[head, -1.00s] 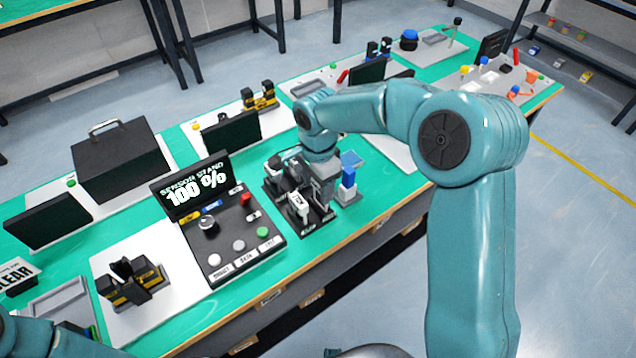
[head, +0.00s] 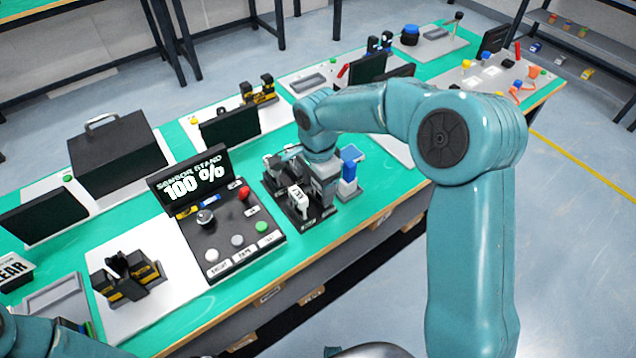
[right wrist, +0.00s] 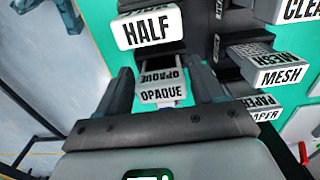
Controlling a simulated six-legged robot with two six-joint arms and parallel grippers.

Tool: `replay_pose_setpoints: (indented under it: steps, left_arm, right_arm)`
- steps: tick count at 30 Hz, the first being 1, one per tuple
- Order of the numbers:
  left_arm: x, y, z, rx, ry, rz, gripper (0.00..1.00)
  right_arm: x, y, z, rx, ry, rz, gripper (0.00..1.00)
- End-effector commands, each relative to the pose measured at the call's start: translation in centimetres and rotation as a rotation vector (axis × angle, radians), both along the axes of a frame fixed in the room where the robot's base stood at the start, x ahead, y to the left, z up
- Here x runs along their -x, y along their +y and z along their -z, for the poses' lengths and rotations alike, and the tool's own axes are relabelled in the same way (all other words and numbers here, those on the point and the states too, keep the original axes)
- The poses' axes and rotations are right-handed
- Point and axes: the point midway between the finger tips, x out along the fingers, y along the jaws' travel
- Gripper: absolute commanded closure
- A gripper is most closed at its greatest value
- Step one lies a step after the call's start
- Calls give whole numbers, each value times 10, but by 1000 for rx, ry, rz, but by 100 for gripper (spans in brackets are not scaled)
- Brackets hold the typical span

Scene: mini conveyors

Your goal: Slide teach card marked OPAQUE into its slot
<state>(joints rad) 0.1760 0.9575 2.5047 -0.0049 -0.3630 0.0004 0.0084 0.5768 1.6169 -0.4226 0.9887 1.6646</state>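The card marked OPAQUE (right wrist: 162,94) is a light block in the right wrist view, standing between the two fingers of my right gripper (right wrist: 162,88). Narrow gaps show beside the card, so the fingers look open around it. In the head view my right gripper (head: 325,190) points down at the dark card rack (head: 285,207); its fingertips are partly hidden there. The sensor stand display (head: 190,181) reads 100 %. A black and yellow fork-shaped fixture (head: 127,277) stands on a white plate at the left; I cannot tell which slot fits the card. My left gripper is out of view.
Cards marked HALF (right wrist: 146,31), MESH (right wrist: 278,75) and PAPER (right wrist: 262,115) stand close around the right gripper. A blue-topped post (head: 349,168) is just right of it. A button panel (head: 235,235) lies left of the rack.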

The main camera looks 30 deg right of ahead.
Motion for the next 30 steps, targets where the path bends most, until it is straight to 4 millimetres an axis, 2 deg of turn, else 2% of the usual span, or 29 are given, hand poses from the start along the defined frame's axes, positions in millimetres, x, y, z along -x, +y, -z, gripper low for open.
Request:
replay_pose_setpoints:
  steps: [10, 14, 17, 24, 30]
  left_arm:
    - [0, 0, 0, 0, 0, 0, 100]
    - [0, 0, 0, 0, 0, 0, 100]
    - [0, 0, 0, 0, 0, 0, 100]
    - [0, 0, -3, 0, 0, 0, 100]
    - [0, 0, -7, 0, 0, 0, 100]
  right_arm:
    - [0, 0, -1, 0, -1, 0, 14]
    - [-1, 0, -13, 1, -3, 0, 14]
    - [-1, 0, -33, 0, -7, -1, 14]
    - [-1, 0, -99, 0, -6, 0, 14]
    - [-1, 0, -142, -1, -4, 0, 14]
